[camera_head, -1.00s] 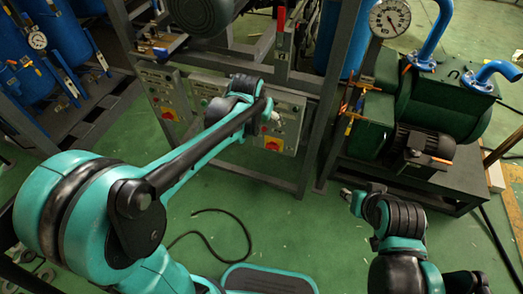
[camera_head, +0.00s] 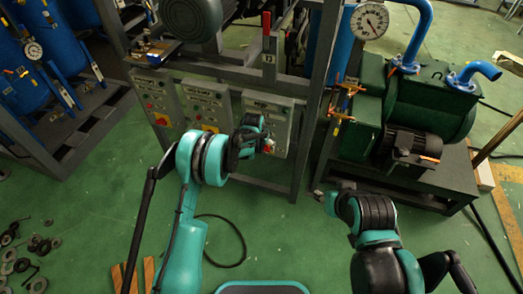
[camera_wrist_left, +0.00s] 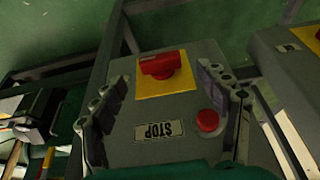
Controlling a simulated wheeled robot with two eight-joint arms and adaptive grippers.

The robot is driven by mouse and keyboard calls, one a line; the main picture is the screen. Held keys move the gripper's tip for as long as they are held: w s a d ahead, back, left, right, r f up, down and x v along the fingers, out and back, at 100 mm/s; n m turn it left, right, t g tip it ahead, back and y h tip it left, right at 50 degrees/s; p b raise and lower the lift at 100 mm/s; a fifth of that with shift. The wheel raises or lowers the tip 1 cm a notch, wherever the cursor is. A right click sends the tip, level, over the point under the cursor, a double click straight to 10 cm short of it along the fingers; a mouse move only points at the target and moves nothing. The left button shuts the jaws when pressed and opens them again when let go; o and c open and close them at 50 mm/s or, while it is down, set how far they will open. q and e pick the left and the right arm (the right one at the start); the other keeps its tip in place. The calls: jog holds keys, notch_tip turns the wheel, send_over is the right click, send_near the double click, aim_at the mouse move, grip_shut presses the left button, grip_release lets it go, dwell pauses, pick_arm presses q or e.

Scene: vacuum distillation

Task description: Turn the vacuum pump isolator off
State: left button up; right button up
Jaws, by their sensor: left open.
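A grey control box (camera_wrist_left: 172,95) fills the middle of the left wrist view. It carries a red isolator knob (camera_wrist_left: 161,65) on a yellow plate, a STOP label that appears upside down, and a red push button (camera_wrist_left: 208,120). My left gripper (camera_wrist_left: 166,90) is open, its fingers on either side of the box face, with the knob between them and apart from both. In the head view the left gripper (camera_head: 262,140) is in front of the rightmost box (camera_head: 270,106), hiding part of its face. My right gripper (camera_head: 320,196) is away from the boxes; its jaw state is unclear.
Two more control boxes (camera_head: 206,102) (camera_head: 157,100) hang on the frame to the left. A frame post (camera_head: 312,110) stands right of the rightmost box. A green pump (camera_head: 432,100) with a gauge (camera_head: 369,21) is at right. Green floor lies open below.

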aim_at(262, 149)
pick_arm(q)
jog(key=b+x, duration=0.1)
jog(key=x, duration=0.3)
jog(key=shift+w+f, duration=0.15)
jog(key=c, duration=1.2)
jog(key=shift+o, duration=0.2)
jog(key=shift+a, duration=0.1)
jog(key=h, duration=0.3)
jog(key=shift+w+a+n+g, duration=0.15)
jog(key=shift+a+n+g, duration=0.25)
jog(key=shift+a+f+n+g+h, duration=0.15)
jog(key=shift+g+h, duration=0.1)
jog(key=shift+h, duration=0.55)
jog(key=shift+a+f+n+g+h, duration=0.15)
jog(key=shift+g+h, duration=0.1)
jog(key=shift+h, duration=0.55)
jog(key=shift+d+r, duration=0.1)
